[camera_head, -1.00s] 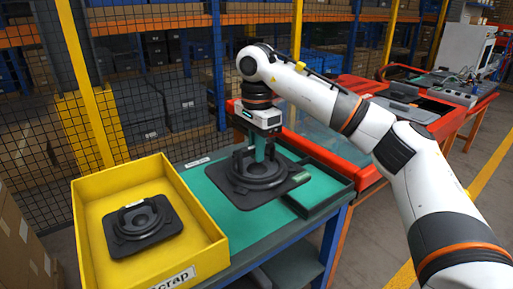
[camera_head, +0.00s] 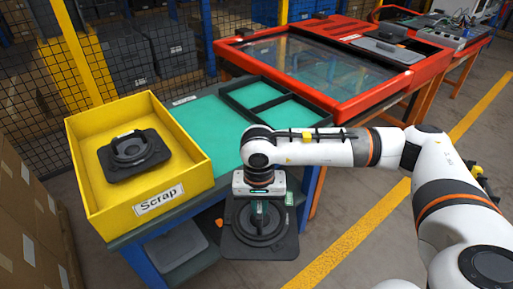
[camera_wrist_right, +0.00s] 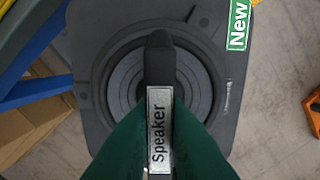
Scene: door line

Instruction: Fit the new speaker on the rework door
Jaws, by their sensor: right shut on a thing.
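My right gripper (camera_head: 260,212) is shut on the handle of a dark grey speaker (camera_head: 277,246), held off the front edge of the green-topped bench, with floor below. In the right wrist view the green fingers (camera_wrist_right: 158,140) close on the handle, labelled "Speaker", and a green "New" tag is on the speaker plate (camera_wrist_right: 85,100). Another dark speaker (camera_head: 135,155) lies in the yellow Scrap bin (camera_head: 185,165). A red-framed panel with a clear window (camera_head: 320,75) lies behind the bench; I cannot tell whether it is the rework door. My left gripper is not in view.
The green bench top (camera_head: 205,125) has a black divided tray (camera_head: 285,105) with empty compartments. A grey lid-like item (camera_head: 175,250) is on the lower shelf. Boxes (camera_head: 30,220) stand at left. Open floor (camera_head: 370,245) is at right.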

